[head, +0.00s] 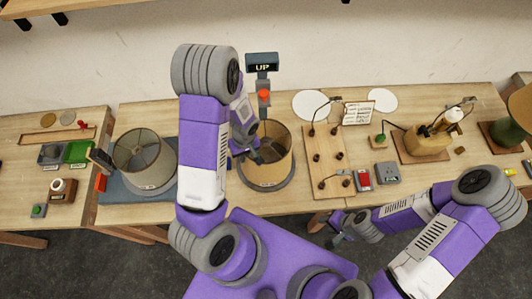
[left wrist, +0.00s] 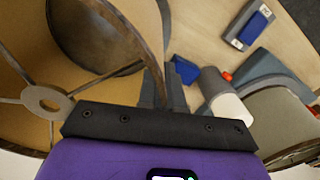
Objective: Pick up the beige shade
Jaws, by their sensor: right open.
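The beige shade (head: 268,168) is an open-topped drum standing upright on a round grey base (head: 290,180) at the middle of the table. In the left wrist view its tan inside, dark rim and spoked ring show large at the left (left wrist: 115,25). My left gripper (head: 254,156) is at the shade's left rim. In the left wrist view its fingers (left wrist: 161,92) are close together with the shade's wall between them, and they look shut on it. My right gripper (head: 338,236) is open and empty in front of the table's edge, low and right of the shade.
A grey shade (head: 143,160) stands on a blue-grey mat to the left. An orange-topped post with an "UP" sign (head: 262,67) stands behind the beige shade. A wooden wiring board (head: 325,150) is close on its right.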

